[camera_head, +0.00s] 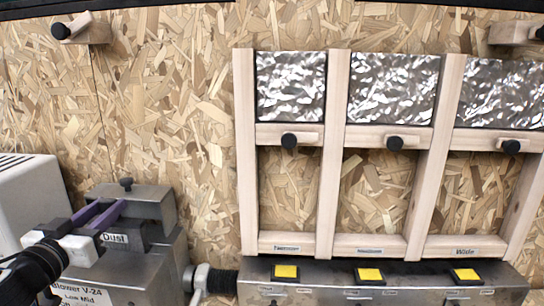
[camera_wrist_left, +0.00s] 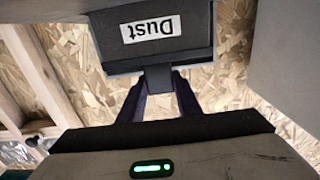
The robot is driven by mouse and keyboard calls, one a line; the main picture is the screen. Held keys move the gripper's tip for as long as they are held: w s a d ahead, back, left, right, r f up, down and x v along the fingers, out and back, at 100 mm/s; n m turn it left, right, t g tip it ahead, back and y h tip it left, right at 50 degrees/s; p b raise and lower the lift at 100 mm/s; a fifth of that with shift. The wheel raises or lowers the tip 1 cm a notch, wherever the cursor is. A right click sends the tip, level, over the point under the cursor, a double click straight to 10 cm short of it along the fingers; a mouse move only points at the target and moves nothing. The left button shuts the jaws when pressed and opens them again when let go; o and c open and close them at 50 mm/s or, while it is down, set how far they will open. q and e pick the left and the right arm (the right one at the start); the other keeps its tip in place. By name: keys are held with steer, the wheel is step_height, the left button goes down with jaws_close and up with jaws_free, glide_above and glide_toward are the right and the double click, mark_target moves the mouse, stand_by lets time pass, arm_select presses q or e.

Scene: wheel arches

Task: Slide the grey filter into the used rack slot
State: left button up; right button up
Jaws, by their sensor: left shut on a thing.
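A dark grey block labelled "Dust" (camera_head: 122,239) sits at the grey blower unit (camera_head: 150,206) on the left. It also shows in the left wrist view (camera_wrist_left: 185,48), with its label upside down. My left gripper (camera_head: 106,209) has purple fingers. In the left wrist view its fingers (camera_wrist_left: 159,82) are shut on the block's small tab. I see no separate grey filter and cannot tell whether this block is it. The wooden rack (camera_head: 335,170) stands to the right, with three open lower bays. One label reads "Wide" (camera_head: 465,251); the others are too small to read surely.
A metal strip (camera_head: 320,279) with several yellow squares runs below the rack. A white case (camera_head: 30,195) is at far left. Crinkled foil panels (camera_head: 290,88) fill the rack's upper bays. The chipboard wall between blower and rack is clear.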

arm_select(q)
step_height(320, 180, up, 9)
steer(key=shift+f, duration=0.2)
stand_by(0.3)
arm_select(e)
steer(key=shift+f, duration=0.1)
arm_select(q)
steer(key=s+a+b, duration=0.1)
steer(key=s+b, duration=1.5)
steer(key=b, duration=0.5)
arm_select(e)
step_height(320, 180, down, 15)
steer(key=w+a, duration=0.1)
steer(key=shift+a+y, duration=0.4)
